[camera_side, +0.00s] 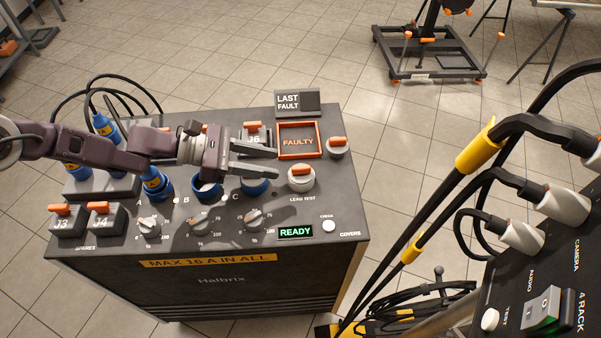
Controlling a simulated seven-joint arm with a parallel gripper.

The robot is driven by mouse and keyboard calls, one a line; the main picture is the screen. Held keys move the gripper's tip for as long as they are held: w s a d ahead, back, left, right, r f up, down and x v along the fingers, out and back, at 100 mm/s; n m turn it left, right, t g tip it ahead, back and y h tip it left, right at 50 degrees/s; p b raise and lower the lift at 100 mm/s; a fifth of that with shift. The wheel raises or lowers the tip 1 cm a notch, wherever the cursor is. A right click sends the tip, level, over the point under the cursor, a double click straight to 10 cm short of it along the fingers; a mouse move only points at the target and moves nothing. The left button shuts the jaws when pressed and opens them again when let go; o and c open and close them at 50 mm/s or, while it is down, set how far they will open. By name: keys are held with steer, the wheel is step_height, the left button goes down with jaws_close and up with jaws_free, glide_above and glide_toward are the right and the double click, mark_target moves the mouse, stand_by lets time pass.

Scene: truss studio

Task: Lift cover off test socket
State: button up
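The test socket (301,186) is a white round fitting above the label LEAD TEST on the dark bench top. A cover with an orange handle (303,170) sits on it. My gripper (277,163) reaches in from the left, with its fingertips a little left of the test socket and pointing right. Its two fingers are apart, with nothing seen between them. I cannot tell its exact height above the bench. A similar round white fitting with an orange handle (338,147) stands farther back on the right.
The FAULTY square (299,140) has an orange rim. The J6 block (254,137) is partly hidden behind my gripper. Blue sockets (207,191), knobs (200,221), and J3 and J4 covers (105,217) fill the left and front. A READY display (295,232) is lit green. A cabled rack (545,260) stands right.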

mark_target(283, 183)
steer(key=x, duration=0.3)
steer(key=shift+d+f, duration=0.3)
steer(key=shift+f, duration=0.05)
jaws_close()
